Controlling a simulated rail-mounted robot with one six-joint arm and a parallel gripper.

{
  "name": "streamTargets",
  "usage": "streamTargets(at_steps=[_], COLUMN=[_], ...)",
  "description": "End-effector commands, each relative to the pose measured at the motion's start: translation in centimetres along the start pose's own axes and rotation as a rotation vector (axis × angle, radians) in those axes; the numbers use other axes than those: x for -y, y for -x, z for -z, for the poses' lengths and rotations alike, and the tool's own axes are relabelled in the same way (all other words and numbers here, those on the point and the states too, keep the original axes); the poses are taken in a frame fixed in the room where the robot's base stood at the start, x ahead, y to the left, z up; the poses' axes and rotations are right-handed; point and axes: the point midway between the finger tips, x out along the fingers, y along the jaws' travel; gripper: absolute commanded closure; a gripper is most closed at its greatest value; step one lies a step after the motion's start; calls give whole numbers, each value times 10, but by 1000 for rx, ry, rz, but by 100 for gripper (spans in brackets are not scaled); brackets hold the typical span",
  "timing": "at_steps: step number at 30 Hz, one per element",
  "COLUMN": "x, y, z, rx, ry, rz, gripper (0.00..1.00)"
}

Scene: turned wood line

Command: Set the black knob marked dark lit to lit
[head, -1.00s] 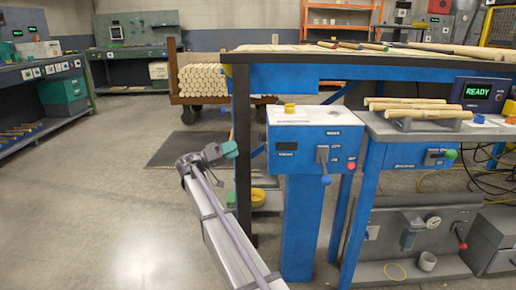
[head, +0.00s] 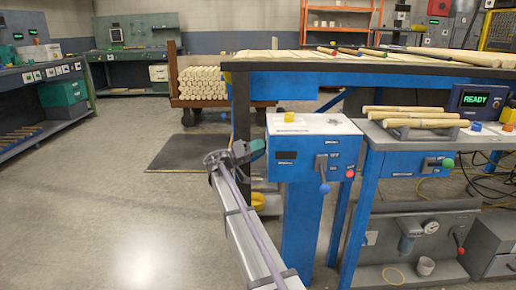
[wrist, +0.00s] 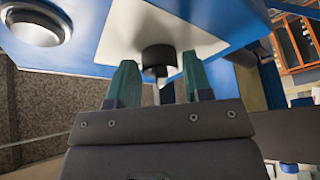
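In the wrist view a black knob (wrist: 158,58) with a short pointer part sits on a pale square plate (wrist: 192,22) on a blue panel. No dark or lit marking is readable, so I cannot tell its setting. My gripper (wrist: 158,82) is open, with its two green fingers apart on either side of the knob's lower part in the picture. I cannot tell whether they touch it. In the head view my gripper (head: 254,149) is at the left side of the blue control box (head: 299,167). The knob is hidden there.
A dark table post (head: 240,110) stands close behind my gripper. The floor to the left is open.

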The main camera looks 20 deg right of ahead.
Motion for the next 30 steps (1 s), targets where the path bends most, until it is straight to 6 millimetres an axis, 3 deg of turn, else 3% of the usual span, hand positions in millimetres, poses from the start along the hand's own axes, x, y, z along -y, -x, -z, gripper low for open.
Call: streamTargets(at_steps=[10,20,30], x=[0,1,4], y=[0,0,0], z=[0,0,0], rx=[0,1,1], ry=[0,-40,-239], rz=[0,-17,-100], gripper=[86,86,86])
